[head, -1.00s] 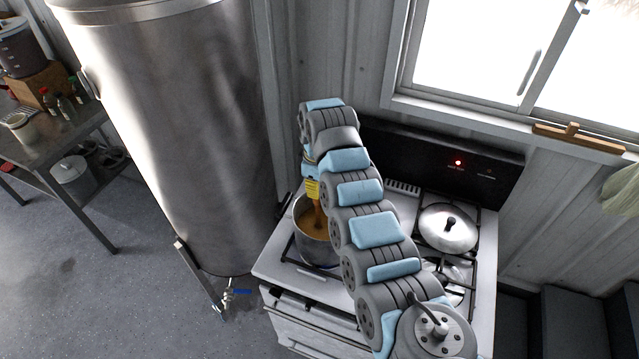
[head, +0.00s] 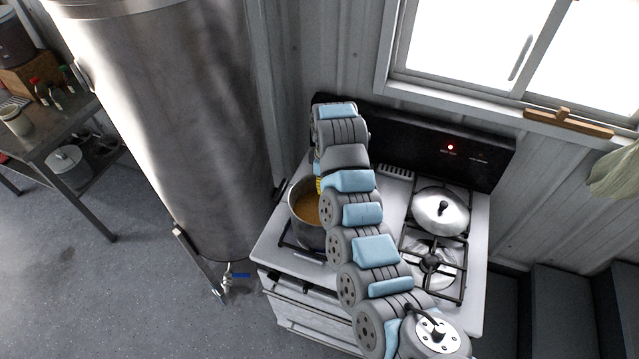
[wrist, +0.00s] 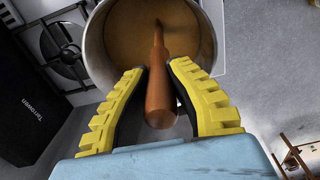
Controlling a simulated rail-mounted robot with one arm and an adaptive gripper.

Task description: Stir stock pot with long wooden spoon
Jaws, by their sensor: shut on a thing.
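The stock pot (head: 304,232) stands on the left front side of the stove and holds a brown liquid. In the wrist view the pot (wrist: 96,48) opens straight ahead of my gripper. My gripper (wrist: 168,66) is shut on the long wooden spoon (wrist: 158,92), with a yellow ribbed finger on each side of the handle. The spoon's far end is in the brown liquid, and its bowl is hidden there. In the head view my arm covers the spoon and most of my gripper; only a bit of yellow shows beside the pot.
The white stove (head: 272,240) has a lidded pan (head: 440,212) at the back right and a bare burner (head: 432,262) in front of it. A tall steel tank (head: 175,130) stands close on the left. A window (head: 480,50) is behind.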

